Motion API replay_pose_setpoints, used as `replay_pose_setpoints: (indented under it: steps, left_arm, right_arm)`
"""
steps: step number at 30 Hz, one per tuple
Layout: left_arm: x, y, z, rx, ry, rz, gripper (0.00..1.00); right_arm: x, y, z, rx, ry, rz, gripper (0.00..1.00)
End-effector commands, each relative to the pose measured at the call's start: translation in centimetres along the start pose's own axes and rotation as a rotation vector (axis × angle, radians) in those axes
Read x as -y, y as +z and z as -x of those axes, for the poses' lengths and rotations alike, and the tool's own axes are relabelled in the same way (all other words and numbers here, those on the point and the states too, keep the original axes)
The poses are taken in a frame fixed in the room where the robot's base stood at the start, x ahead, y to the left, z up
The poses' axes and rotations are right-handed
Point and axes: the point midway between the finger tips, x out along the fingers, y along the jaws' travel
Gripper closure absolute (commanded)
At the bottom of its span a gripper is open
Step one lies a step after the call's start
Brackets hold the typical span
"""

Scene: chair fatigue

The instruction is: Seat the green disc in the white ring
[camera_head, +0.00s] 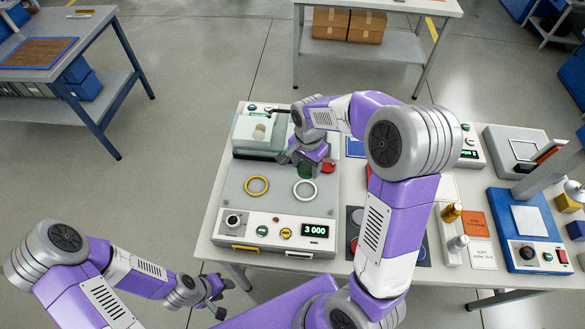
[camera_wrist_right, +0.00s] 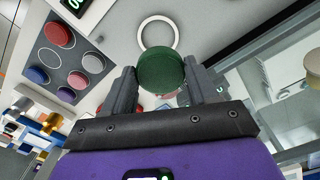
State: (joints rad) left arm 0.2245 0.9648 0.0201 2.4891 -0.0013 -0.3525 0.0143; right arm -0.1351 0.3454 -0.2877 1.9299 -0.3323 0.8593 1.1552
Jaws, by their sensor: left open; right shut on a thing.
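The green disc (camera_wrist_right: 161,70) is held between the fingers of my right gripper (camera_wrist_right: 158,84) in the right wrist view. In the head view the disc (camera_head: 305,171) shows partly below my right gripper (camera_head: 303,164), just behind the white ring. The white ring (camera_head: 304,190) lies on the grey top of the test machine (camera_head: 280,215), to the right of the yellow ring (camera_head: 257,185). In the wrist view the white ring (camera_wrist_right: 172,22) is beyond the disc, partly covered by it. My left gripper (camera_head: 217,300) is open and empty, off the table's front left.
A clear-walled box (camera_head: 257,135) stands at the machine's rear. A red button (camera_head: 328,167) is beside the disc. A dark tray of coloured discs (camera_wrist_right: 70,62) lies to the machine's right.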

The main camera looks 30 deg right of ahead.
Motion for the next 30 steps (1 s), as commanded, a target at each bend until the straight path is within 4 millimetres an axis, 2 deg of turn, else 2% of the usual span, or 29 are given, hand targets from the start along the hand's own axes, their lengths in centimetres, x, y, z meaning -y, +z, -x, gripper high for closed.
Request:
replay_pose_setpoints:
  steps: [2,9,17,22,30]
  left_arm:
    - [0.0,0.1,0.0,0.002,0.000,0.000,0.57]
    - [0.2,0.1,-0.4,0.003,0.000,0.001,0.57]
    - [0.2,0.1,-0.5,0.002,0.000,0.001,0.57]
    - [0.3,0.0,-0.7,0.002,0.000,0.001,0.57]
    - [0.3,0.0,-0.7,0.002,0.000,0.000,0.57]
  right_arm:
    - [-0.1,0.0,-0.6,0.001,0.002,0.000,0.79]
    - [-0.1,0.0,-4.9,0.002,0.005,0.000,0.79]
    - [-0.1,0.0,-7.2,0.001,0.003,0.000,0.79]
    - [-0.1,0.0,-9.6,0.001,0.003,0.001,0.79]
    - [0.0,0.0,-10.0,0.000,0.000,0.001,0.79]
